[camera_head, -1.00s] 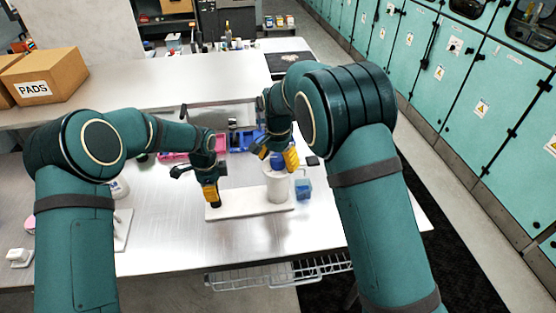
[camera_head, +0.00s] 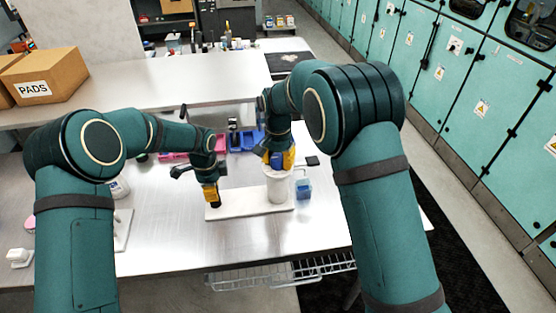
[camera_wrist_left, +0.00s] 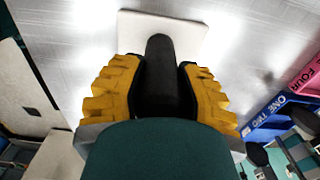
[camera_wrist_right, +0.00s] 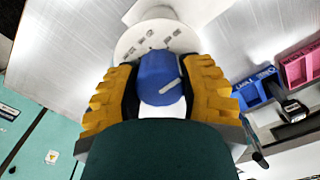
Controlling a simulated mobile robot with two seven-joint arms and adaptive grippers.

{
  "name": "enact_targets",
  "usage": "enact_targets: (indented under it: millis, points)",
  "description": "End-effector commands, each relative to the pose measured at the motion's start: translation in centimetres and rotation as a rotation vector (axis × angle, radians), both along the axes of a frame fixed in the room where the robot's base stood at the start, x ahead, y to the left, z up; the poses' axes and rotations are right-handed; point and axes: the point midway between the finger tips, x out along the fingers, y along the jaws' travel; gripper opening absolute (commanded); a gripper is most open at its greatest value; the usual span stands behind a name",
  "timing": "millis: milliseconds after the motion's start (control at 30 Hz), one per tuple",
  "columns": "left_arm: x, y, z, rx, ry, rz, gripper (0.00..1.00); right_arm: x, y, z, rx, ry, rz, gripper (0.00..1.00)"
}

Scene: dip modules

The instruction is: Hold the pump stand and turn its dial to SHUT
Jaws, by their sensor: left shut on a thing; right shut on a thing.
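The pump stand has a flat white base (camera_head: 232,210) on the bench and an upright white cylinder (camera_head: 278,190) at its right end. A dark upright post (camera_wrist_left: 160,60) rises from the base's left part. My left gripper (camera_head: 211,193) is shut on this post; its yellow fingers flank it in the left wrist view. A blue dial (camera_wrist_right: 158,80) with a white pointer line tops the cylinder. My right gripper (camera_head: 281,160) is shut on the dial from above, with a finger on each side. Small dark marks show on the cylinder's white top, too small to read.
Blue bins (camera_head: 243,141) and pink bins (camera_wrist_right: 298,68) stand behind the stand. A small blue-capped container (camera_head: 303,188) is close to the cylinder's right. A wire rack (camera_head: 280,272) hangs at the bench's front edge. The bench front is clear.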

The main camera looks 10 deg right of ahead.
Motion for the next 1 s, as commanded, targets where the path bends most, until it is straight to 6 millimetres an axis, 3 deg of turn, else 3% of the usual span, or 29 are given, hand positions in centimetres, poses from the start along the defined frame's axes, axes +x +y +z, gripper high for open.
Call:
enact_targets:
  millis: [500,1000]
  points:
    - [-0.06,0.11,-0.13,0.002,0.003,0.001,0.0,0.03,-0.09,-0.02,-0.001,-0.001,0.385,0.04]
    - [-0.07,0.12,-0.13,0.002,0.003,0.001,0.0,0.03,-0.02,-0.03,-0.001,-0.001,0.521,0.04]
